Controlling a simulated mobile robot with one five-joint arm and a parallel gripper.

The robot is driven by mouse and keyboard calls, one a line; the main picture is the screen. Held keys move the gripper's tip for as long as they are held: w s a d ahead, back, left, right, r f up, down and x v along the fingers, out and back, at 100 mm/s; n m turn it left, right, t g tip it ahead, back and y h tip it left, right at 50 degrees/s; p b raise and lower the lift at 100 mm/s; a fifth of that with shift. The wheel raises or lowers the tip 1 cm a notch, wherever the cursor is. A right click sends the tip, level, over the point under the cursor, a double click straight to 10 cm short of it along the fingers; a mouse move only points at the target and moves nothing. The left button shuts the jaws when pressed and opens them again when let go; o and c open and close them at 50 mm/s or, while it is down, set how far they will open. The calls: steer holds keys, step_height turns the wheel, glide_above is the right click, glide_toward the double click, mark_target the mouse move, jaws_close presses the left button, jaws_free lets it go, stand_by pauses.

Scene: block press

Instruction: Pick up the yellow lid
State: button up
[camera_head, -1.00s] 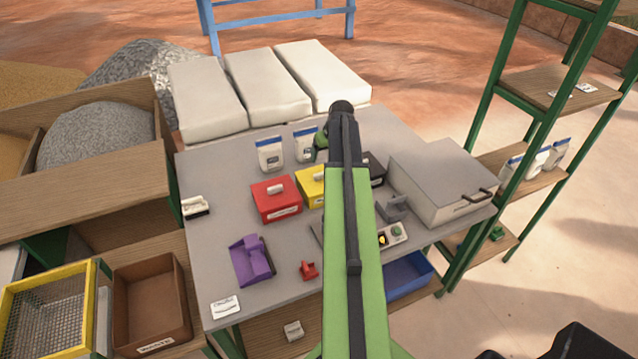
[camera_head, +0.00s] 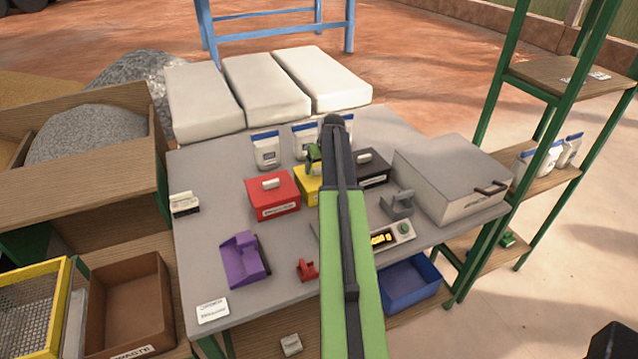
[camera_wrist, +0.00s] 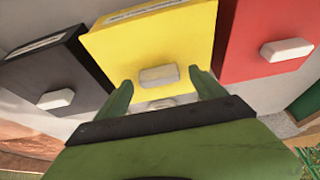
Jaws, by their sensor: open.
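The yellow lid (camera_wrist: 150,45) with a pale handle (camera_wrist: 158,76) tops a box in the middle of the wrist view. In the head view the yellow lid (camera_head: 304,187) shows only at its left part; my arm hides the rest. My gripper (camera_wrist: 159,80) is open, with its green fingers on either side of the pale handle in the picture. I cannot tell whether the fingers touch the handle or the lid. In the head view one green finger of my gripper (camera_head: 314,155) shows beside the arm's end.
A red-lidded box (camera_head: 272,190) stands left of the yellow one and a black-lidded box (camera_head: 371,170) right. White pouches (camera_head: 265,150) stand behind. A purple holder (camera_head: 243,260), a small red piece (camera_head: 307,269) and a grey metal box (camera_head: 455,180) share the grey table (camera_head: 200,240).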

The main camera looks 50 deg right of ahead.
steer(key=shift+f, duration=0.1)
steer(key=shift+c, duration=0.4)
steer(key=c, duration=1.5)
steer(key=shift+o, duration=0.2)
